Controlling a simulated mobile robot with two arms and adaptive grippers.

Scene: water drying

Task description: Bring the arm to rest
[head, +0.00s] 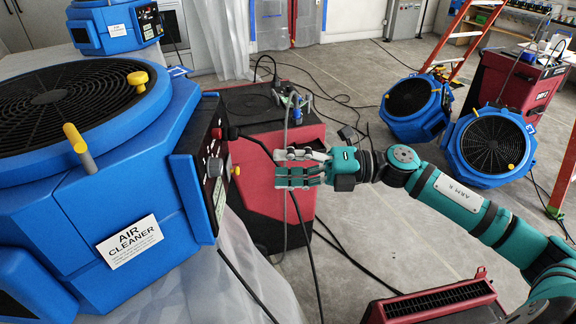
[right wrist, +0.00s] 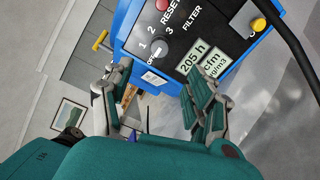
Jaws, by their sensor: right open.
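My right gripper (head: 278,168) is open in front of the control panel of a blue air cleaner (head: 130,190). Nothing shows between its fingers. In the right wrist view the open fingers (right wrist: 160,82) frame the lower part of the panel. There a grey dial (right wrist: 162,48) sits among the marks 1, 2, 3 and OFF; which mark it points to is hard to tell. A red reset button (right wrist: 162,5) and a lit display (right wrist: 206,58) reading 205 h show beside it. The gripper appears apart from the dial. My left gripper is not in view.
A red and black machine (head: 270,150) stands behind the gripper. Black cables (head: 345,252) hang and lie nearby. Two blue fans (head: 490,148) stand on the floor at right, near an orange ladder (head: 470,32). A red machine (head: 440,303) is at the bottom.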

